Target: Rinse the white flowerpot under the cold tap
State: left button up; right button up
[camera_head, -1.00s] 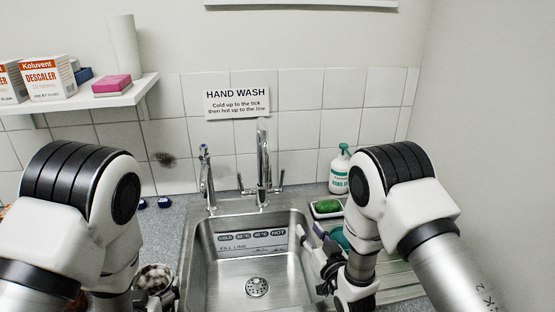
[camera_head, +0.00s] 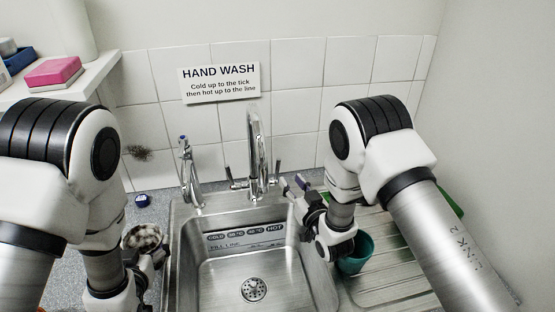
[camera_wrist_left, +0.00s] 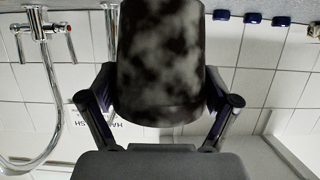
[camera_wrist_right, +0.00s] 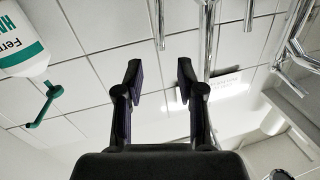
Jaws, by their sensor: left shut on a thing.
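The flowerpot (camera_head: 145,238), blotched black and white, is at the left of the sink. In the left wrist view the pot (camera_wrist_left: 160,65) looks mostly dark with pale patches, between the fingers. My left gripper (camera_wrist_left: 160,98) is shut on it. A taller chrome tap (camera_head: 256,150) with side levers stands at the middle back. My right gripper (camera_head: 292,186) is beside the right lever; its fingers (camera_wrist_right: 158,82) are apart and empty.
The steel basin (camera_head: 225,275) is empty, with a drain (camera_head: 254,290) and a fill-line label strip (camera_head: 245,233). A teal pot (camera_head: 356,258) is on the ribbed drainer (camera_head: 390,275), partly behind my right arm. A soap bottle (camera_wrist_right: 22,45) shows in the right wrist view.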

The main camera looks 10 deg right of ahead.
aim_at(279, 164)
pick_arm(q)
notch_tip(279, 164, up, 2)
jog(key=shift+w+r+p, duration=0.1)
jog(key=shift+r+p, duration=0.1)
jog(key=shift+p, duration=0.85)
pick_arm(e)
jog(key=w, duration=0.3)
jog(key=w+a, duration=0.1)
jog(key=w, duration=0.5)
jog(key=shift+a, duration=0.35)
pick_arm(q)
jog(key=shift+r, duration=0.1)
pick_arm(e)
jog(key=shift+w+a, duration=0.1)
jog(key=shift+w, duration=0.25)
grip_shut()
